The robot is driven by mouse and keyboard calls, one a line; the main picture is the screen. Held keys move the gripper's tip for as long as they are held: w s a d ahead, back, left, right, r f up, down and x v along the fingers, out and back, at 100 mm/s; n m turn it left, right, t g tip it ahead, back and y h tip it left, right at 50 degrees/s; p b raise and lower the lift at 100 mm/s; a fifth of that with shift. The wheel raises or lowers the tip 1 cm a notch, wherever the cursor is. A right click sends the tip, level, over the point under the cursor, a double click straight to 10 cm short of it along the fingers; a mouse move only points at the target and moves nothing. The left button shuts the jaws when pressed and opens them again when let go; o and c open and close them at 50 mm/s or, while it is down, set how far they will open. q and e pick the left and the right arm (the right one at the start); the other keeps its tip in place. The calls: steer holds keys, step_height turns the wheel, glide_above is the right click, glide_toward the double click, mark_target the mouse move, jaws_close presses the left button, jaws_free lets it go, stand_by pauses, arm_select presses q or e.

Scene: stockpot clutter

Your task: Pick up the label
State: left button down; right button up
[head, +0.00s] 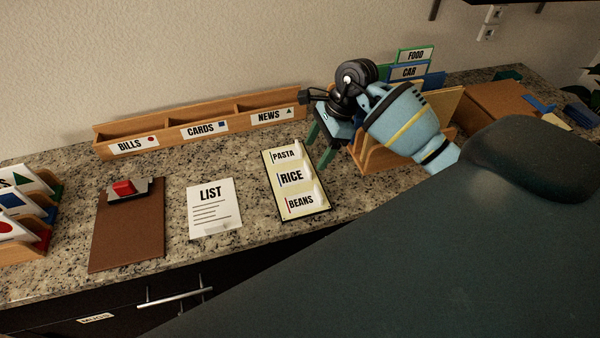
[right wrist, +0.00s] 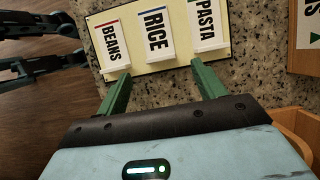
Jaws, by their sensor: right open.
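Three white labels stand on a cream board with a dark edge (head: 268,170): PASTA (head: 286,155), RICE (head: 292,177) and BEANS (head: 300,201). The right wrist view also shows BEANS (right wrist: 112,44), RICE (right wrist: 155,32) and PASTA (right wrist: 205,22). My right gripper (head: 322,145) is open above the counter, beside the PASTA end of the board. In the right wrist view its green fingers (right wrist: 160,86) are apart with only counter between them, and the labels lie beyond the tips. My left gripper is not seen.
A wooden tray (head: 165,127) marked BILLS, CARDS and NEWS stands along the wall. A LIST sheet (head: 212,212) and a brown clipboard (head: 128,225) lie left of the board. A wooden file holder (head: 375,158) stands close right of my gripper.

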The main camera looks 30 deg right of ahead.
mark_target(308, 166)
steer(key=shift+x, duration=2.6)
steer(key=shift+c, duration=0.4)
steer(key=c, duration=1)
